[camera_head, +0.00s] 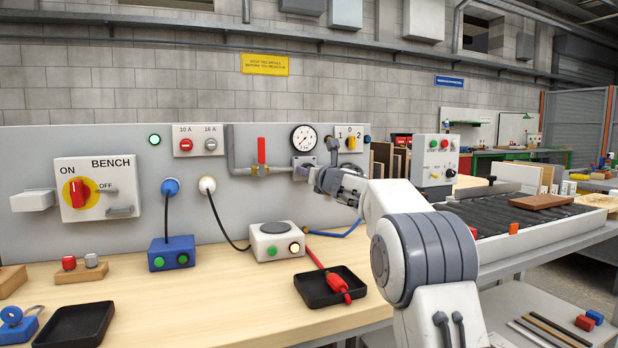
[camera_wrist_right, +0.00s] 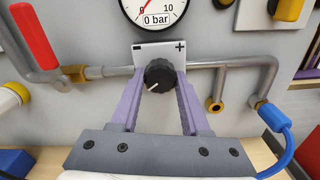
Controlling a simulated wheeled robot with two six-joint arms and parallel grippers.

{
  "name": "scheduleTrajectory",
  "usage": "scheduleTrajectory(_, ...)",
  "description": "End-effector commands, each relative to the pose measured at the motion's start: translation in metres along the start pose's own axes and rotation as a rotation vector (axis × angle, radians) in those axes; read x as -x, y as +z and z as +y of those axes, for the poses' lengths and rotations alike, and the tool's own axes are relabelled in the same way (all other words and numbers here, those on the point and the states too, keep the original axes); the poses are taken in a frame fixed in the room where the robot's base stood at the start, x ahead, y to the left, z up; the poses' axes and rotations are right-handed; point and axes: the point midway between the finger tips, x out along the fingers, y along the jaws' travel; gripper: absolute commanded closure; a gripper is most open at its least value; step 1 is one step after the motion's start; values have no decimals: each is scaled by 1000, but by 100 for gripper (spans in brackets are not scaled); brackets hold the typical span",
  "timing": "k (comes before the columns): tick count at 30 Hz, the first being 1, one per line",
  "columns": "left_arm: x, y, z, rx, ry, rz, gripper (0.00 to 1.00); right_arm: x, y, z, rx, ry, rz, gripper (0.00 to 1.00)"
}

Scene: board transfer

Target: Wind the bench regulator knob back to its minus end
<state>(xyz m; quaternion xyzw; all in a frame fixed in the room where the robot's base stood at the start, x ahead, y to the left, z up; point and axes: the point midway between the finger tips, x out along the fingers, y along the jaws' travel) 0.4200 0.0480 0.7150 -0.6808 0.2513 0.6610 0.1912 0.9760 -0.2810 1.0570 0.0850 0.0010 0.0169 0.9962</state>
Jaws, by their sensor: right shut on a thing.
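The black regulator knob (camera_wrist_right: 159,75) sits below a plate (camera_wrist_right: 160,52) marked minus on the left and plus on the right. Its white pointer line points to the lower left, on the minus side. My right gripper (camera_wrist_right: 160,82) has its purple fingers on both sides of the knob and is shut on it. In the head view my right gripper (camera_head: 302,174) reaches the panel below the gauge, and the knob is hidden there. The round pressure gauge (camera_head: 303,138) is above; in the wrist view the gauge (camera_wrist_right: 155,10) reads 0 bar. My left gripper is not in view.
A pipe with a red-handled valve (camera_head: 261,152) runs left of the knob. A blue hose (camera_wrist_right: 275,120) hangs at the right. The BENCH switch (camera_head: 76,193) is farther left. A black tray (camera_head: 318,297) with a red tool stands on the bench below.

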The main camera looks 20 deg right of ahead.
Motion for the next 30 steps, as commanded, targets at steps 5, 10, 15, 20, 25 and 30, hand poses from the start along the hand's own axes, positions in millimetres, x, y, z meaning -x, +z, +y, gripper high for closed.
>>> scheduleTrajectory(5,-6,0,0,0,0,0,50,-1,-4,-1,97,1,5,100)
scheduleTrajectory(10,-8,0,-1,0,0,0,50,-1,-4,-1,154,1,5,100)
scheduleTrajectory(15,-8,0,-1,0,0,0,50,-1,-3,-1,181,1,5,100)
scheduleTrajectory(20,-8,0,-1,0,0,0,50,-1,-3,-1,188,1,5,100)
scheduleTrajectory(25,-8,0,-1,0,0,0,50,-1,-3,-1,188,1,5,100)
scheduleTrajectory(30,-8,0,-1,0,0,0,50,-1,-3,-1,188,1,5,24)
